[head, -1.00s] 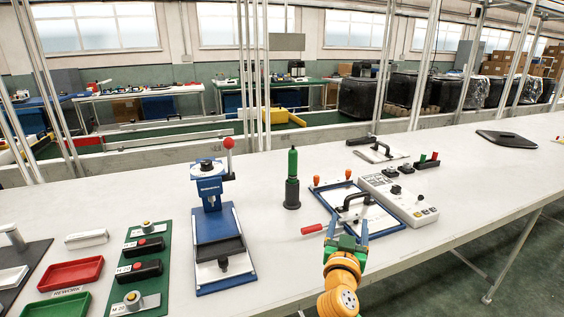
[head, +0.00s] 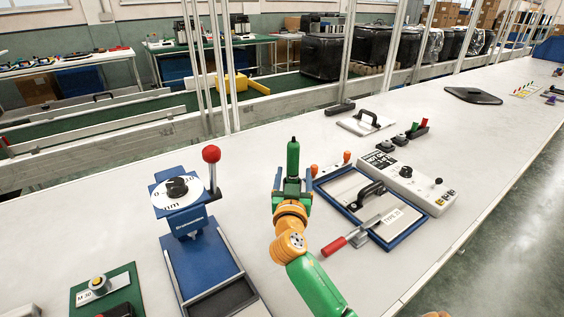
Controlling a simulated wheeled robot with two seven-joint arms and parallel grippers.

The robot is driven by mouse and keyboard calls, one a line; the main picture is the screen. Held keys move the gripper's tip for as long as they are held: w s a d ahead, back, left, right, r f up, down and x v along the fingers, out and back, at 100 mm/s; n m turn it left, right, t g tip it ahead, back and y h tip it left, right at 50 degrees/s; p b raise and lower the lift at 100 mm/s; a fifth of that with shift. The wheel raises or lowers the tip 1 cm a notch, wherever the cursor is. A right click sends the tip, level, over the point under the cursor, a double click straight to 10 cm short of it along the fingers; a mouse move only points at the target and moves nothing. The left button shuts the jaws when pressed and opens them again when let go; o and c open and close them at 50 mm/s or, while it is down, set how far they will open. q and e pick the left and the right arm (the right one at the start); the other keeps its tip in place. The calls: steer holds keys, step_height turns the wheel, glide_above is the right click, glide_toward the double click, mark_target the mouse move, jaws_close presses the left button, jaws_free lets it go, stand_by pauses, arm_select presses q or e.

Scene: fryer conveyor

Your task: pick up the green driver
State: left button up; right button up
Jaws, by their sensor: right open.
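The green driver (head: 293,158) stands upright near the middle of the table. Its green top shows above my right gripper (head: 293,182). The gripper is open, with one finger to the left and one to the right of the driver; whether either touches it I cannot tell. The driver's lower part and its dark holder are mostly hidden behind the gripper and my orange and green arm. My left gripper is not in view.
A blue press with a red-knobbed lever (head: 211,154) stands to the left. A blue-framed plate (head: 352,189), a red-handled tool (head: 335,247) and a grey control box (head: 412,182) lie to the right. The table's front edge is at the right.

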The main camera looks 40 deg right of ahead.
steer(key=shift+w+d+r, duration=0.2)
steer(key=shift+w+d, duration=0.3)
steer(key=shift+d, duration=0.15)
steer(key=x, duration=0.3)
steer(key=p+x, duration=0.1)
steer(key=shift+w+f, duration=0.25)
steer(key=shift+w, duration=0.25)
steer(key=shift+s, duration=0.1)
jaws_close()
steer(key=shift+r, duration=0.1)
